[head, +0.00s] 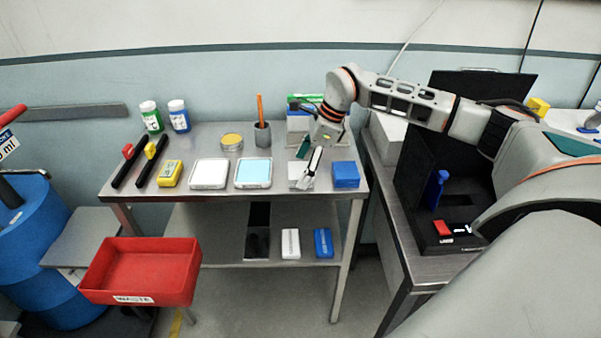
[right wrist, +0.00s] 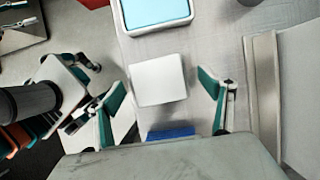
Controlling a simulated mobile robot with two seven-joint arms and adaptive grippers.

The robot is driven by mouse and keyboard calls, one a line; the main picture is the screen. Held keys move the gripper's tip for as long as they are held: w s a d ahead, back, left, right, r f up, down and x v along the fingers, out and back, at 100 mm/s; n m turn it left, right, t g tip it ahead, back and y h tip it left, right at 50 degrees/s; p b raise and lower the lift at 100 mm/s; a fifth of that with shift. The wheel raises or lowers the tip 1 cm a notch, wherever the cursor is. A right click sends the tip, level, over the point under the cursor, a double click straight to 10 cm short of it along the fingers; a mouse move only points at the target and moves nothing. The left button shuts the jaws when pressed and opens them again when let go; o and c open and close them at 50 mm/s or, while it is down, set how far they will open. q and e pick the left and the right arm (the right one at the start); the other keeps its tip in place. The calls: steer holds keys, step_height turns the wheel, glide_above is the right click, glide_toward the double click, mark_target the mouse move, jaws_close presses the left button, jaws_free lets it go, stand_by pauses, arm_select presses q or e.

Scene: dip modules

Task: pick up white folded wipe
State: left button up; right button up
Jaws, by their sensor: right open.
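The white folded wipe (right wrist: 158,80) lies flat on the metal table, a pale square between and a little beyond my right fingertips in the right wrist view. In the head view the wipe (head: 294,171) is partly covered by my right gripper (head: 309,165). My right gripper (right wrist: 162,90) is open and empty, its teal-padded fingers spread wide on either side of the wipe and not visibly touching it. My left gripper is outside the head view. Grey and teal parts, apparently of my left gripper (right wrist: 70,80), show at the left of the right wrist view; their opening is unclear.
A blue box (head: 346,175) stands right of the wipe, and a tray with a light-blue surface (head: 253,173) left of it. A pen cup (head: 262,134) and boxes stand behind. A red waste bin (head: 140,270) is at the front left. A black case (head: 440,190) stands right.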

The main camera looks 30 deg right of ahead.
mark_target(303, 169)
steer(key=c, duration=0.9)
arm_select(q)
steer(key=shift+s+f, duration=0.15)
arm_select(e)
steer(key=shift+c, duration=0.6)
arm_select(q)
steer(key=shift+s+d, duration=0.1)
steer(key=shift+d, duration=0.1)
arm_select(e)
steer(key=shift+r, duration=0.1)
step_height(303, 169, up, 20)
